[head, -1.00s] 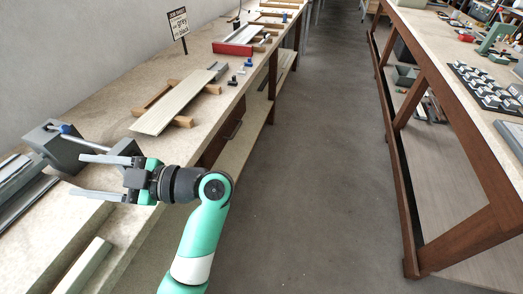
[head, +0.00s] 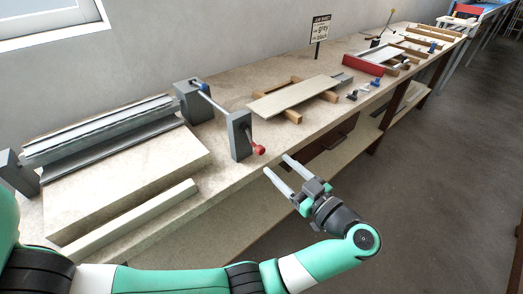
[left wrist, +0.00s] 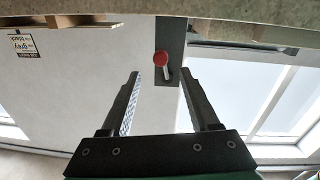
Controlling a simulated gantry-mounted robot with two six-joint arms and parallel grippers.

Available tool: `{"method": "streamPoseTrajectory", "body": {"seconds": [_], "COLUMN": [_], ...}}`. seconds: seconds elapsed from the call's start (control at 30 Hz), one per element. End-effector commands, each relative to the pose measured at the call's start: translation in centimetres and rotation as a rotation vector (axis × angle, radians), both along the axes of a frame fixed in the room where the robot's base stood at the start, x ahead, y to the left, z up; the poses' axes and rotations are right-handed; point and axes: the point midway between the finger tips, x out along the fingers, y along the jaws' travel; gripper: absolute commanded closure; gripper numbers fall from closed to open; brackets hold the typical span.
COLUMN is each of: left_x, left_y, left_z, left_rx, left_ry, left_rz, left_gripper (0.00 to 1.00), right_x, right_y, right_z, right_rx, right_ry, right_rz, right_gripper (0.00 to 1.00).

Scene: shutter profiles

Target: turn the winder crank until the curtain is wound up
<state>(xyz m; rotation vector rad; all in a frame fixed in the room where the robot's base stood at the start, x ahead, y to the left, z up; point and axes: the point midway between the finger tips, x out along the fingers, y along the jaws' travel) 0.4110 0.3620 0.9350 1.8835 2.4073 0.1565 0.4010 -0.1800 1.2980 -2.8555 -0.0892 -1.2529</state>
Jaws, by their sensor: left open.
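The winder's crank ends in a red knob (head: 259,150) on the front grey post (head: 239,137). A rod with a blue part (head: 203,88) runs back to a second grey post (head: 190,103). A long grey slatted roll or curtain (head: 100,128) spans left from there; how far it is wound I cannot tell. My left gripper (head: 276,164) is open and empty, just right of the knob and apart from it, fingers pointing towards it. The left wrist view shows the red knob (left wrist: 161,58) between the open fingers (left wrist: 158,74), farther off. My right gripper is not in view.
A light flat bench panel (head: 120,190) and a pale bar (head: 130,218) lie in front of the roll. A pale board on wooden blocks (head: 295,96) lies right of the posts. A sign (head: 320,27) stands behind. The floor (head: 450,150) at right is clear.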

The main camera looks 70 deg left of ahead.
Motion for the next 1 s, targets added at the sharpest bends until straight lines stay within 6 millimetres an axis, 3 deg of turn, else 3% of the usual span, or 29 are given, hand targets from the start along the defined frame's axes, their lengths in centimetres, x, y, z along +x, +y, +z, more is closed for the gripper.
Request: {"method": "streamPoseTrajectory", "body": {"seconds": [0.2, 0.33, 0.5, 0.73, 0.77, 1.0], "left_x": [-1.4, -1.8, -2.2, -2.2, -2.2, -2.2], "left_y": [5.0, 7.2, 8.6, 8.7, 8.7, 8.7], "left_z": [-0.5, -0.4, -0.1, 0.0, 0.0, 0.0], "left_rx": [0.001, 0.0, 0.001, 0.001, 0.001, 0.001], "left_ry": [-0.002, -0.002, -0.001, 0.0, 0.0, 0.0], "left_rz": [0.006, 0.003, 0.002, 0.001, 0.001, 0.0], "left_gripper": [0.38, 0.38, 0.38, 0.38, 0.4, 0.83], "right_x": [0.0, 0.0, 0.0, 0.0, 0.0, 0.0], "right_y": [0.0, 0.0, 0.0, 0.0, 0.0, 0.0], "right_z": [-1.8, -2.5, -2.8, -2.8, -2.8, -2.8], "right_rx": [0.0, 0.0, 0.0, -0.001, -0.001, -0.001], "right_ry": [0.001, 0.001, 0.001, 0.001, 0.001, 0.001], "right_rz": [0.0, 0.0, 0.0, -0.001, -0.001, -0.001], "right_gripper": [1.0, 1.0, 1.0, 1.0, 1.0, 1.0]}}
